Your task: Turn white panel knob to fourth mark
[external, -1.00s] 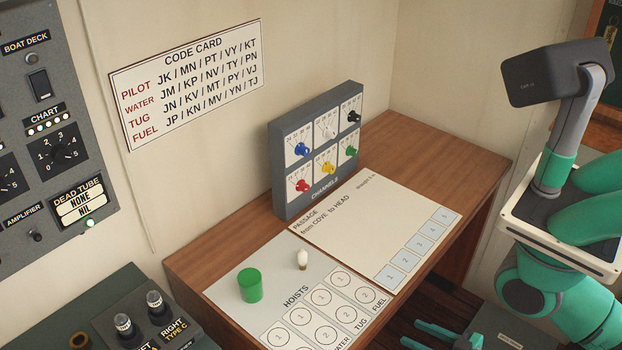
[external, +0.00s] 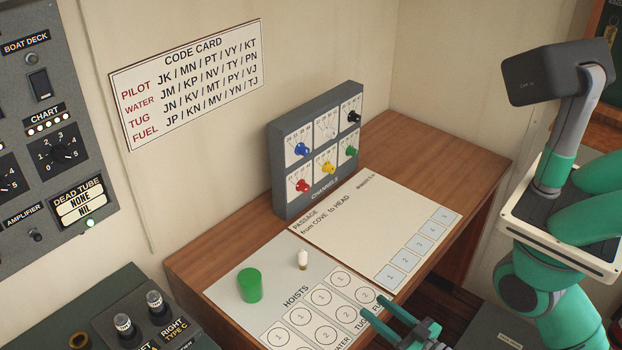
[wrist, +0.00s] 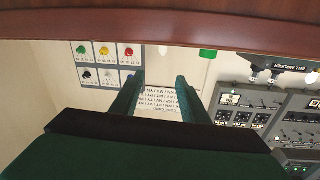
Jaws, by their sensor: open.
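The white knob (external: 330,132) is in the top middle cell of the grey channels box (external: 280,178), which stands upright on the desk by the wall. It looks pale against its white plate, and its pointer setting is too small to read. In the wrist view, which is upside down, the white knob (wrist: 108,74) shows in the lower middle of the box. My gripper (external: 388,308) is open and empty at the desk's front edge, well short of the box. Its two fingers (wrist: 160,85) frame the code card in the wrist view.
Blue (external: 302,149), black (external: 353,116), red (external: 303,185), yellow (external: 328,168) and green (external: 350,151) knobs surround the white one. A green cylinder (external: 250,285) and a small white peg (external: 303,260) stand on the hoists sheet. The passage sheet (external: 350,215) lies before the box.

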